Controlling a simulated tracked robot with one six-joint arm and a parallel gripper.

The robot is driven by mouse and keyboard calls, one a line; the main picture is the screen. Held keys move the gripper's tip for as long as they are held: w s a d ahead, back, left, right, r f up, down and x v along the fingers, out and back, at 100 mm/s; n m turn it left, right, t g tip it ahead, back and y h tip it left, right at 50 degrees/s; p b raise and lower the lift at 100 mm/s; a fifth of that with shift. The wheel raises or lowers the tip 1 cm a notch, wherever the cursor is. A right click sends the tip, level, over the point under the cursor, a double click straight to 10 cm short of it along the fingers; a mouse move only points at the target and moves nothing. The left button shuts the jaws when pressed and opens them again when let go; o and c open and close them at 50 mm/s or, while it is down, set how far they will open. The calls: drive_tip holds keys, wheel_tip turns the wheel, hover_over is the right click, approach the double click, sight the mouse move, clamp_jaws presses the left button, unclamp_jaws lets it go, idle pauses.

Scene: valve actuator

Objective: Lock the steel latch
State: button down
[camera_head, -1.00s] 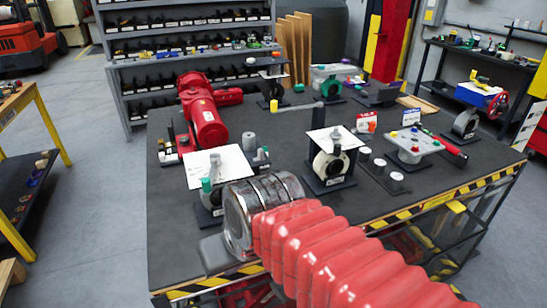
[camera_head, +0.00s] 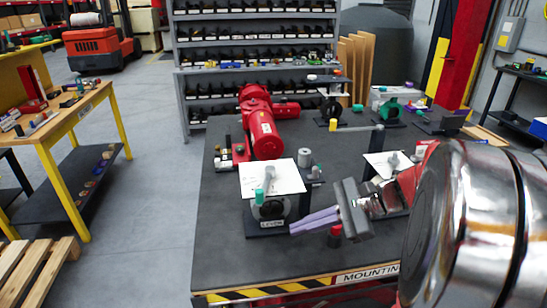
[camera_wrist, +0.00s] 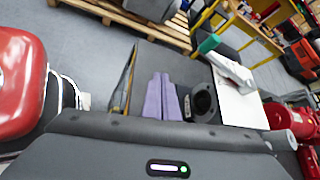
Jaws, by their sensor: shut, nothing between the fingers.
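No part is clearly marked as the steel latch, so I cannot tell which it is. A black stand (camera_head: 270,212) with a round housing and a teal-tipped grey lever (camera_head: 258,197) is at the table's near left. A white plate (camera_head: 285,178) is behind the lever. My gripper (camera_head: 296,228) has purple fingers, shut and empty, pointing left just right of the stand. In the wrist view the shut fingers (camera_wrist: 163,78) are beside the round housing (camera_wrist: 203,102), with the teal tip (camera_wrist: 209,43) beyond. Contact cannot be told.
A red motor (camera_head: 262,130) stands behind the white plate. A small red-capped piece (camera_head: 335,236) is near my gripper. A second white plate (camera_head: 385,164) is partly hidden by my arm. The black tabletop (camera_head: 225,255) is bare at the near left.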

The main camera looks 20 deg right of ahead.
drive_tip(key=d+r+m+t, duration=0.2)
drive_tip(key=d+m+t, duration=0.7)
drive_tip(key=d, duration=1.2)
drive_tip(key=shift+s+d+r+m+t+h, duration=0.2)
drive_tip(key=shift+d+m+t+h, duration=0.1)
drive_tip(key=shift+m, duration=0.4)
approach(313, 173)
drive_tip(key=x, duration=0.2)
drive_tip(key=d+x, duration=0.1)
drive_tip(key=x, duration=0.2)
drive_tip(key=shift+w+a+r, duration=0.2)
drive_tip(key=shift+w, duration=0.25)
drive_tip(key=shift+w+a, duration=0.2)
drive_tip(key=shift+a, duration=0.85)
